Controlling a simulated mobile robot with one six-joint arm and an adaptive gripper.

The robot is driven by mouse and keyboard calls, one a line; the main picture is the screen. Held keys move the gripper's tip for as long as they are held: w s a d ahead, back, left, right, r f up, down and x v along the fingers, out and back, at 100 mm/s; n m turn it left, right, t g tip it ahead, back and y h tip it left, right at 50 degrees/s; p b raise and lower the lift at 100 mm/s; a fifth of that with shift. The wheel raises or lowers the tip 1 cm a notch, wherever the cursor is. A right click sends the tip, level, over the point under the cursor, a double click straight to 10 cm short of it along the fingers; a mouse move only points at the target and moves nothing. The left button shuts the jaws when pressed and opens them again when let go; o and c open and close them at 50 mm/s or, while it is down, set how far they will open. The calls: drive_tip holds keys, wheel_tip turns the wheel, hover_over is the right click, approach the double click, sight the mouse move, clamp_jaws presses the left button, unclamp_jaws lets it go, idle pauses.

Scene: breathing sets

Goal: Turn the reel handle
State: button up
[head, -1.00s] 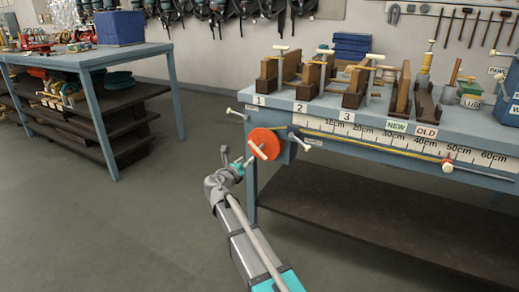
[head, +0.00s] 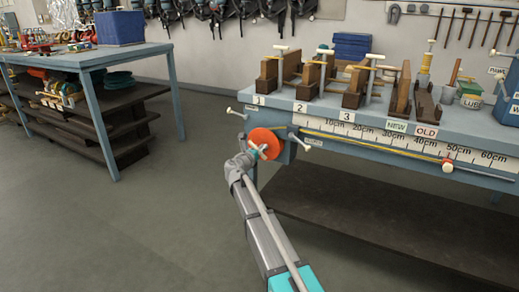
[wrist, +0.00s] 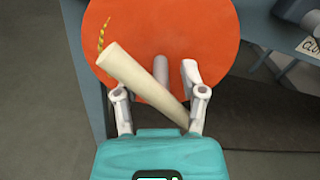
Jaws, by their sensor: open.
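The orange reel (head: 268,142) is mounted on the front left of the blue workbench (head: 243,98). In the wrist view the reel (wrist: 215,30) fills the top, with a grey hub post (wrist: 189,72) near its middle. The cream reel handle (wrist: 135,72) slants from upper left to lower right. My gripper (wrist: 160,97) is open, with one finger on each side of the handle. I cannot tell whether either finger touches it. In the head view my gripper (head: 251,155) is at the reel's lower left and hides part of it.
White clamp levers (head: 305,143) stick out beside the reel. A ruler strip (head: 380,140) with a yellow line and a red slider (head: 447,163) runs along the bench front. Wooden blocks stand on top. The floor to the left is clear.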

clamp_jaws()
idle(0.4)
drive_tip(key=shift+s+f+m, duration=0.1)
drive_tip(key=shift+m, duration=0.2)
